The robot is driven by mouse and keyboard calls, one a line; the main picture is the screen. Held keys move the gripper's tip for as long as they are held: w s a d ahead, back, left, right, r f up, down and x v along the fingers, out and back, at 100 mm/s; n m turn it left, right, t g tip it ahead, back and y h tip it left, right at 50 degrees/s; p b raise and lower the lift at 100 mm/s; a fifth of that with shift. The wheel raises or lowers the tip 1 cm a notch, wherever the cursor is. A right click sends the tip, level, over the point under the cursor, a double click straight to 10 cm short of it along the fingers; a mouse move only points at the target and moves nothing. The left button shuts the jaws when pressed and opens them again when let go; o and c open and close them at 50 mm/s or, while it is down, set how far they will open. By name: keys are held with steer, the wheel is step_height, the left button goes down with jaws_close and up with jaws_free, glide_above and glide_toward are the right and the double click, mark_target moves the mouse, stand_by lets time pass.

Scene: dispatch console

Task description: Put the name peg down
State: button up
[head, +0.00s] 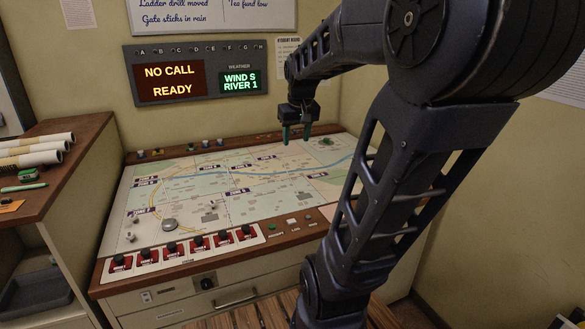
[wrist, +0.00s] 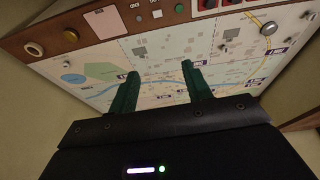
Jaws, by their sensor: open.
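My gripper (head: 297,140) is over the far right part of the map board (head: 240,207), fingers pointing down. In the wrist view its two green fingers (wrist: 160,70) are apart with nothing between them, only map behind. No piece is clearly marked as the name peg. Small peg-like pieces stand on the back rim, such as a blue and white one (head: 141,154). Pale pieces (head: 133,216) stand on the map's left side. A dark green piece (head: 327,142) sits right of the gripper. Any lettering on these is too small to read.
A row of red switches (head: 173,252) lines the console's front, with a round knob (head: 170,225) behind it. The display panel (head: 195,72) reads "NO CALL READY". A side cabinet (head: 62,165) on the left holds rolled papers (head: 35,150). My arm hides the console's right side.

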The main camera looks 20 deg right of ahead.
steer(key=s+a+f, duration=0.2)
steer(key=s+a, duration=0.1)
steer(key=s, duration=0.2)
steer(key=s+a+f+t, duration=0.1)
steer(key=s+a+f, duration=0.1)
steer(key=s, duration=0.4)
steer(key=shift+s+a+f+y, duration=0.2)
steer(key=shift+a+y, duration=0.1)
steer(key=shift+a, duration=0.25)
steer(key=shift+o, duration=0.5)
